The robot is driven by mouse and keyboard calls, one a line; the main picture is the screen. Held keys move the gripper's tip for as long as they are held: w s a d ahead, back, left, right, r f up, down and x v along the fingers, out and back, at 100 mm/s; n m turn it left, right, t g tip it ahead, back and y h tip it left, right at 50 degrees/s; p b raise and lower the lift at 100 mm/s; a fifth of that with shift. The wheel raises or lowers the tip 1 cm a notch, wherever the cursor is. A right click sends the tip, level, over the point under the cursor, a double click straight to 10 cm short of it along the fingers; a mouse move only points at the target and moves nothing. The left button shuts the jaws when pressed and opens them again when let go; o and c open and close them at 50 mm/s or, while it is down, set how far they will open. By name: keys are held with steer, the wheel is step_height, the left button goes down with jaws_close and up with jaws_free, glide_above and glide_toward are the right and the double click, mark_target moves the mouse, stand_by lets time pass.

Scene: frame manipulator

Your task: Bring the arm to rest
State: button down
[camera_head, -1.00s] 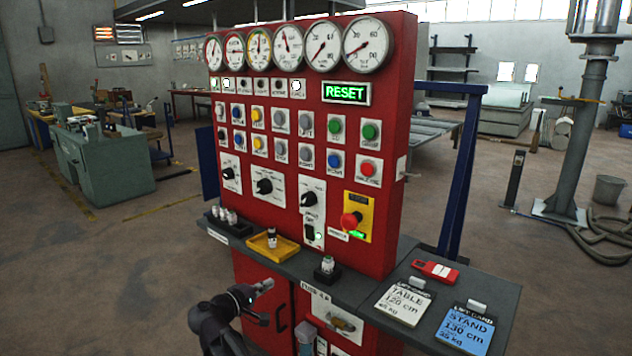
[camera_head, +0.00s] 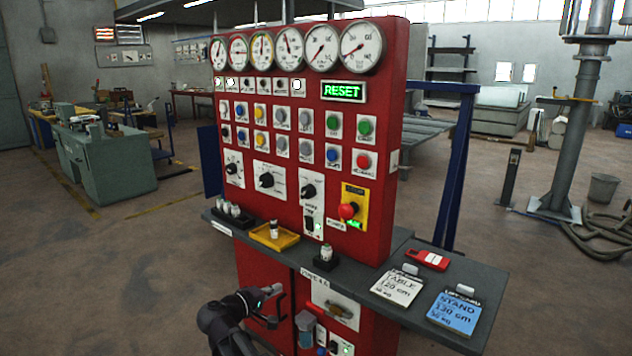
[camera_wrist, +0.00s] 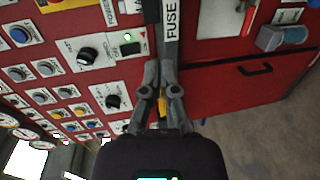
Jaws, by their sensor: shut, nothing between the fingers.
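My gripper (camera_head: 273,290) is in front of the lower red cabinet door, below the grey shelf, in the head view. In the wrist view its fingers (camera_wrist: 161,92) are together with nothing between them. The red control panel (camera_head: 395,110) stands upright behind the shelf, with gauges along its top and a lit green RESET sign (camera_head: 343,91). The wrist view shows the panel's knobs and buttons tilted, with a strip marked FUSE (camera_wrist: 171,22) beyond the fingers.
The grey shelf (camera_head: 455,262) holds a yellow tray (camera_head: 262,240), small dark holders with vials, a red device (camera_head: 430,259), a white card (camera_head: 397,289) and a blue card (camera_head: 455,311). The floor to the left (camera_head: 90,270) is clear.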

steer(key=s+d+f+m+g+y, duration=0.1)
steer(key=s+d+f+m+g, duration=0.2)
steer(key=d, duration=0.5)
steer(key=s+d+f+m+g+y, duration=0.1)
steer(key=d+f+g, duration=0.2)
steer(key=d+f, duration=0.35)
steer(key=s+d+f+m+g+y, duration=0.3)
steer(key=s+d+y, duration=0.1)
steer(key=s+d, duration=0.3)
steer(key=s+d+f+m+g+y, duration=0.3)
steer(key=s+d+y, duration=0.2)
steer(key=s+d, duration=0.15)
step_height(320, 180, up, 24)
steer(key=p, duration=2.4)
steer(key=shift+w+h, duration=0.3)
steer(key=shift+w, duration=0.05)
